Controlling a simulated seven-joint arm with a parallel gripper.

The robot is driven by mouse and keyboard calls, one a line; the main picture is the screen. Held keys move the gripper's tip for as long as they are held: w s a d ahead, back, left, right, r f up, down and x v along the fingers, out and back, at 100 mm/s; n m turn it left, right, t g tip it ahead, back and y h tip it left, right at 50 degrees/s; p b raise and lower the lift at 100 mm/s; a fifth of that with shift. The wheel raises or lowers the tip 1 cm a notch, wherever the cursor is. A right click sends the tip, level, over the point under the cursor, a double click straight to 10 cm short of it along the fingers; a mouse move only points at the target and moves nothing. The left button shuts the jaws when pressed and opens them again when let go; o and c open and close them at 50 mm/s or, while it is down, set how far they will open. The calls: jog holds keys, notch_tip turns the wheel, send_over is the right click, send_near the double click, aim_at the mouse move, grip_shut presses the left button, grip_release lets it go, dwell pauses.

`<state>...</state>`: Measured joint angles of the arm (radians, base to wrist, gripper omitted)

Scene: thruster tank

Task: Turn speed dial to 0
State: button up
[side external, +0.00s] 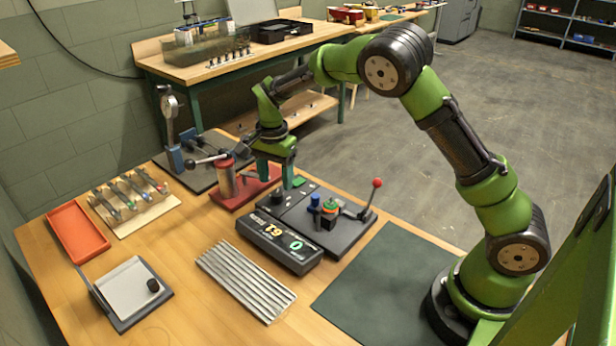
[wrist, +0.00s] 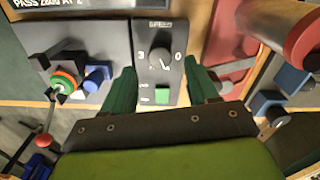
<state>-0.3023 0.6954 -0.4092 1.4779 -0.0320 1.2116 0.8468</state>
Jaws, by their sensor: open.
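The speed dial is a round black knob (wrist: 160,59) on a grey panel (wrist: 150,35) in the wrist view. Its white pointer mark is aimed to the lower right. Small white digits surround it, with a 0-like digit on the right. The dial also shows in the side view (side external: 277,196). My gripper (wrist: 160,66) is open, with one green finger on each side of the panel and the dial between them in the picture, not held. In the side view my gripper (side external: 287,180) is over the panel's far end, by the green button (side external: 299,181).
Left of the panel in the wrist view are a green-and-orange round part (wrist: 66,82), a blue knob (wrist: 95,78) and a red-balled lever (wrist: 44,142). A red stand with a cylinder (side external: 226,178) is close by. A display box (side external: 280,240) fronts the panel.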

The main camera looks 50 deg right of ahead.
aim_at(277, 193)
jog(key=shift+f, duration=2)
jog(key=shift+c, duration=0.4)
jog(key=c, duration=1)
